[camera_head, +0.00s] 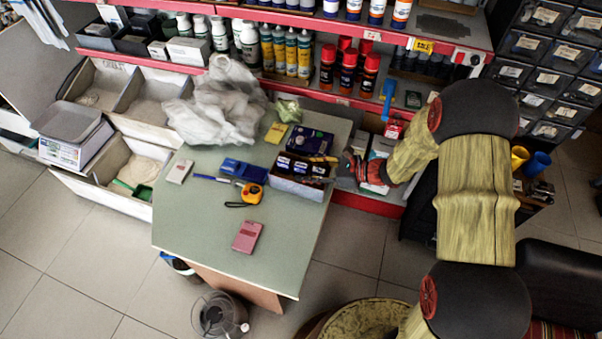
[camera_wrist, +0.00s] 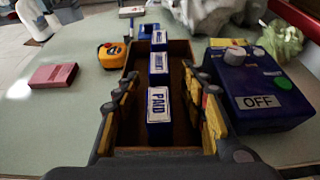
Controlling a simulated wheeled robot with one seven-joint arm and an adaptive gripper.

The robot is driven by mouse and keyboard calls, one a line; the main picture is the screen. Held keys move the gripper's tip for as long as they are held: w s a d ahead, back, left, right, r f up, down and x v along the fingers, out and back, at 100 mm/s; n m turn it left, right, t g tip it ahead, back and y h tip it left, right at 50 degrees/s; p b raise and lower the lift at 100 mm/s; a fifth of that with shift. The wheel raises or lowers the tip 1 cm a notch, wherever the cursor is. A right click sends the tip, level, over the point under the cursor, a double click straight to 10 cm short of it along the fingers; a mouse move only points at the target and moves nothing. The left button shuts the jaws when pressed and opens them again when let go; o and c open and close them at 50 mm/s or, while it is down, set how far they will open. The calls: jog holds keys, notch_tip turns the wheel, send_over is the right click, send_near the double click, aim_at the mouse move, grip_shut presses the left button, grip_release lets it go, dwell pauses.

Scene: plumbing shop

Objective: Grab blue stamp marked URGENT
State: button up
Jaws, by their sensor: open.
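Three blue stamps stand in a row inside an open box (camera_head: 296,187) on the green table. In the wrist view the nearest stamp (camera_wrist: 158,105) reads PAID. The middle stamp (camera_wrist: 159,66) has a small white label that appears to read URGENT. The farthest stamp (camera_wrist: 158,39) has a label too small to read. My gripper (camera_wrist: 166,88) is open and empty, its fingers on either side of the box's near end and the PAID stamp. In the head view my gripper (camera_head: 338,169) is at the box's right end. Whether the fingers touch the box is unclear.
A dark blue device (camera_wrist: 258,92) labelled OFF stands close to the right finger. A tape measure (camera_head: 252,193), blue stamp pad (camera_head: 243,169) and pink box (camera_head: 247,236) lie left of the box. A plastic bag (camera_head: 222,103) is at the back.

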jog(key=shift+x, duration=0.9)
grip_shut()
